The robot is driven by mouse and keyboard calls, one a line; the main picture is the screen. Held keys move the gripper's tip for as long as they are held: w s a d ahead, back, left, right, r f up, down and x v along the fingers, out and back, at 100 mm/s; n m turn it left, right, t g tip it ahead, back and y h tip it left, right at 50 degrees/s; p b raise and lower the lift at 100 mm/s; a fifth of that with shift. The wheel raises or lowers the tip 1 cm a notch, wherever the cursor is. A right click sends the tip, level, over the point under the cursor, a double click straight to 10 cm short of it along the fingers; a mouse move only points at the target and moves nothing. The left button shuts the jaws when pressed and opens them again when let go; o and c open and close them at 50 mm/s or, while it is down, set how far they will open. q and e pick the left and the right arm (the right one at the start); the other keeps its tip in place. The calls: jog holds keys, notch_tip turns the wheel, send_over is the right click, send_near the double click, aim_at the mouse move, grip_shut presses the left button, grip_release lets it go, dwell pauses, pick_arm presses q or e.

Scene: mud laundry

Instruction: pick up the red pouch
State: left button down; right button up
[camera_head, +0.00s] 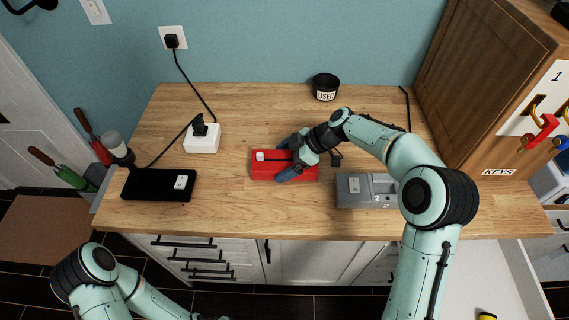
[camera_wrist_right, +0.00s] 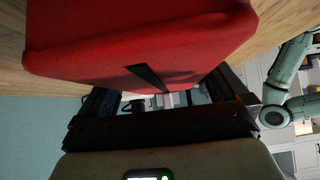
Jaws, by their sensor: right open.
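The red pouch (camera_head: 264,172) lies on the wooden counter near the middle, with a small white tag on its left part. My right gripper (camera_head: 286,159) is open over the pouch. One dark blue finger is at its back edge and the other at its front edge. In the right wrist view the red pouch (camera_wrist_right: 140,40) fills the upper part, close in front of the open fingers; I cannot tell whether they touch it. My left arm shows at the lower left in the head view, with its gripper out of sight.
A grey box (camera_head: 354,190) stands close right of the pouch, under my right forearm. A black case (camera_head: 150,186) and white power adapter (camera_head: 201,139) with a cord are to the left. A black jar (camera_head: 326,84) stands behind. A wooden key cabinet (camera_head: 487,80) bounds the right.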

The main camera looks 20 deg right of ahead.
jog(key=c, duration=0.9)
